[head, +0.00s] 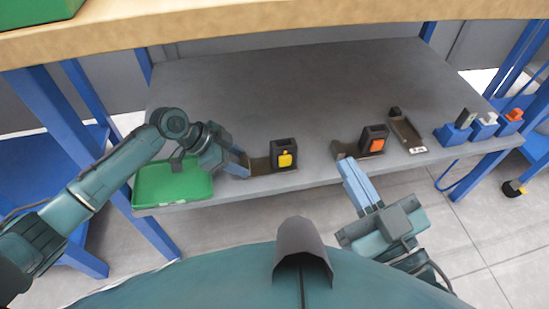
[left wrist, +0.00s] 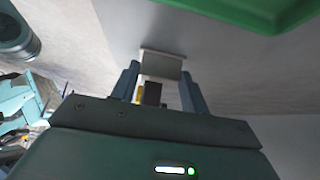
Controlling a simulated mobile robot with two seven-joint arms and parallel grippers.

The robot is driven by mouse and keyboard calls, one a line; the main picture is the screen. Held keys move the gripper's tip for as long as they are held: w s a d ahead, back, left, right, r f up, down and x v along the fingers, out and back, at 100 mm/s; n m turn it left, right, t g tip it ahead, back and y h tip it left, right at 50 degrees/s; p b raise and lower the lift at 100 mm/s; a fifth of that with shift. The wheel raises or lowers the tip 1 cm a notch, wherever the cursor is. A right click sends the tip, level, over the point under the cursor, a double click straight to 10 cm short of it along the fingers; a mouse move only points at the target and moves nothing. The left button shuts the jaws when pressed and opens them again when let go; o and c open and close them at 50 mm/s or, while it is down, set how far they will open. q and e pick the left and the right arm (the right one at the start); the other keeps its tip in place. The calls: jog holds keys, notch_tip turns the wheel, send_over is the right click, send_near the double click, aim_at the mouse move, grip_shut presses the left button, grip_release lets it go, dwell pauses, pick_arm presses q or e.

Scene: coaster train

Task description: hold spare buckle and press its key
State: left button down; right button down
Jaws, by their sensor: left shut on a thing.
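A dark buckle with a yellow key (head: 285,160) lies on the grey shelf near its front edge, its brownish tail pointing left. My left gripper (head: 241,164) is shut on the tail of this buckle; in the left wrist view the buckle (left wrist: 153,94) shows between the fingers, partly hidden by the gripper body. A second dark buckle with an orange key (head: 376,146) lies to the right, its tail also pointing left. My right gripper (head: 350,168) is apart from the yellow key, with its fingers together and empty, near the orange-keyed buckle's tail. Neither buckle is marked as spare.
A green tray (head: 172,184) stands at the shelf's left end, under my left arm. A long dark bracket (head: 406,131) lies right of the orange-keyed buckle. Blue holders (head: 453,134) with small coloured pieces stand at the right end. The shelf's back is clear.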

aim_at(285, 161)
jog(key=w+a+n+g+y, duration=0.1)
jog(key=a+n+g+y, duration=0.8)
jog(key=n, duration=0.5)
jog(key=w+d+f+n+h, duration=0.1)
jog(key=w+d+f, duration=0.1)
jog(key=f, duration=0.8)
jog(key=w+d+f+n+g+h, duration=0.1)
jog(key=w+d+f+h, duration=0.1)
jog(key=f, duration=0.8)
jog(key=shift+w, duration=0.1)
jog(key=shift+w+a, duration=0.4)
jog(key=shift+w, duration=1)
jog(key=shift+w+a, duration=0.35)
jog(key=shift+w, duration=1.05)
jog(key=shift+w+a, duration=0.4)
jog(key=shift+w, duration=1)
jog(key=shift+w, duration=0.1)
